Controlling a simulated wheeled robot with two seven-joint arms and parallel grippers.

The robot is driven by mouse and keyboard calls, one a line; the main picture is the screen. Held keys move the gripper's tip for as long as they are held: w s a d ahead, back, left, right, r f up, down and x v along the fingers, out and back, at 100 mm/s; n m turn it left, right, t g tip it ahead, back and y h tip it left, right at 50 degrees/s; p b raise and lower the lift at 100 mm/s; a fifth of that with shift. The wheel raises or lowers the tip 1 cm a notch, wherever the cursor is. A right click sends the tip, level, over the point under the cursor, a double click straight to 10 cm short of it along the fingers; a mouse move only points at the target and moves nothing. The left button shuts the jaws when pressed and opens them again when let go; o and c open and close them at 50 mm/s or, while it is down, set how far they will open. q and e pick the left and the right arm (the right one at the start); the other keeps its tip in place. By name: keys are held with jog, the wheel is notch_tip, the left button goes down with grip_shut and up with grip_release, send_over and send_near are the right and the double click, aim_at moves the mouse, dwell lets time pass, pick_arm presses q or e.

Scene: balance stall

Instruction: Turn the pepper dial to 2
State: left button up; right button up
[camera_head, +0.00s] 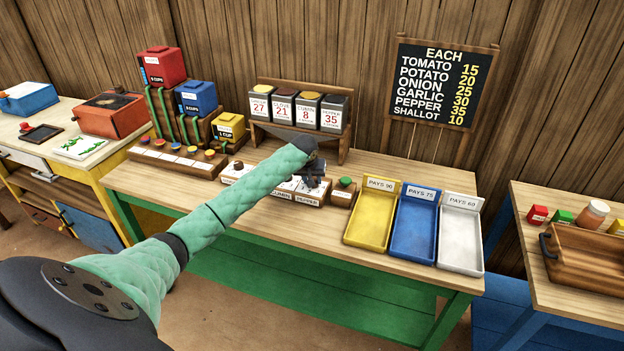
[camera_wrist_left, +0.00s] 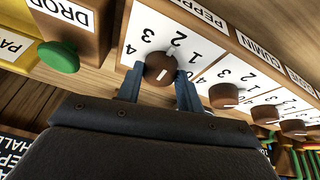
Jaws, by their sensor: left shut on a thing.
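The pepper dial (camera_wrist_left: 159,68) is a round brown knob on a white numbered panel, beside the PEPPER label. My left gripper (camera_wrist_left: 160,73) has one finger on each side of this knob and is shut on it. The numbers 1 to 4 are around the knob. A short white mark on the knob seems to slant up and right, but I cannot tell exactly which number it points at. In the head view my left gripper (camera_head: 314,178) is over the right end of the dial box (camera_head: 282,195) and hides the pepper dial. My right gripper is not in view.
The cumin dial (camera_wrist_left: 223,95) and more brown dials run in a row beside it. A green DROP button (camera_wrist_left: 59,56) is on the other side, also in the head view (camera_head: 345,183). Jars (camera_head: 296,109) stand behind; a yellow tray (camera_head: 370,220) stands right.

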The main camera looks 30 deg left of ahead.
pick_arm(q)
jog(key=shift+r, duration=0.15)
jog(key=o, duration=1)
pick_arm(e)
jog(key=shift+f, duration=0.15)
pick_arm(q)
jog(key=shift+s+r+b, duration=0.15)
jog(key=shift+r+b, duration=0.15)
jog(key=shift+b, duration=0.05)
jog(key=b+v, duration=0.2)
jog(key=v, duration=0.3)
jog(key=shift+v, duration=0.95)
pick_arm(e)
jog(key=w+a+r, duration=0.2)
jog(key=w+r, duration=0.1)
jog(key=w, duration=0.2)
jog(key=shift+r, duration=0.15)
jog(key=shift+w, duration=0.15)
